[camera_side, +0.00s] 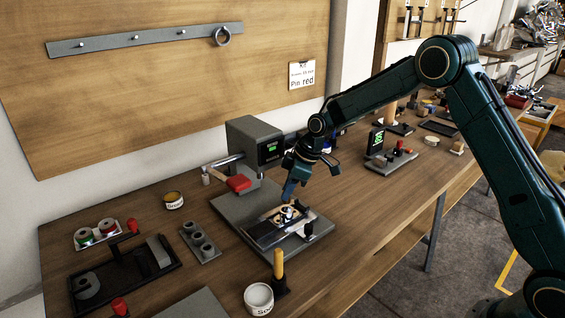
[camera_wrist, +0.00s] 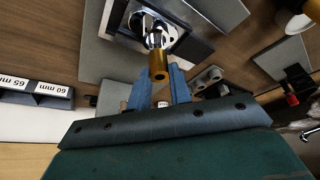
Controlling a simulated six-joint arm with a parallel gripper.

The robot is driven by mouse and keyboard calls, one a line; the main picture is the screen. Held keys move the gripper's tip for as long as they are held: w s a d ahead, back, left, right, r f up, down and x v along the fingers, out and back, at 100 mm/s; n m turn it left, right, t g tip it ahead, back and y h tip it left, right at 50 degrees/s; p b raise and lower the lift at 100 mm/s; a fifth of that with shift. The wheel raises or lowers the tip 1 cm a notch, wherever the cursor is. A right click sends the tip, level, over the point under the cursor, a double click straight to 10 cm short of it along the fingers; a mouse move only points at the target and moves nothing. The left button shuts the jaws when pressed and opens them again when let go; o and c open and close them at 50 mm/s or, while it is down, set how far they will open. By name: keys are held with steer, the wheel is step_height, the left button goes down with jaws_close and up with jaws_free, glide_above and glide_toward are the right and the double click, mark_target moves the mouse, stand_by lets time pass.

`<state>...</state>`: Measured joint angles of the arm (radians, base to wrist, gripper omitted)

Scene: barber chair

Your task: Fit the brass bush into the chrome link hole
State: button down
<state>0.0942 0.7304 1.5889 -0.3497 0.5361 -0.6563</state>
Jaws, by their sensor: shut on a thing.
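My gripper (camera_wrist: 160,76) has blue fingers shut on the brass bush (camera_wrist: 158,64), a short gold cylinder in the wrist view. The shiny chrome link (camera_wrist: 146,27) sits in a dark fixture (camera_wrist: 187,47) just beyond the bush. The bush overlaps the link's near end in that view, and I cannot tell whether they touch. The link's hole is not clearly visible. In the side view my gripper (camera_side: 288,192) points down just above the chrome link (camera_side: 287,212) on the fixture (camera_side: 262,234). The bush is too small to make out there.
A grey press (camera_side: 253,143) with a red-handled lever (camera_side: 238,183) stands close behind and left of my gripper. A yellow-handled tool (camera_side: 278,264) and a white tin (camera_side: 259,298) stand in front. A grey block with several cups (camera_side: 200,241) lies left. Bare bench lies right of the fixture.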

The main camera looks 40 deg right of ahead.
mark_target(288, 202)
steer(key=shift+f, duration=1.9)
steer(key=shift+f, duration=0.15)
steer(key=c, duration=1.3)
jaws_free()
steer(key=shift+v, duration=6.2)
steer(key=shift+a, duration=0.1)
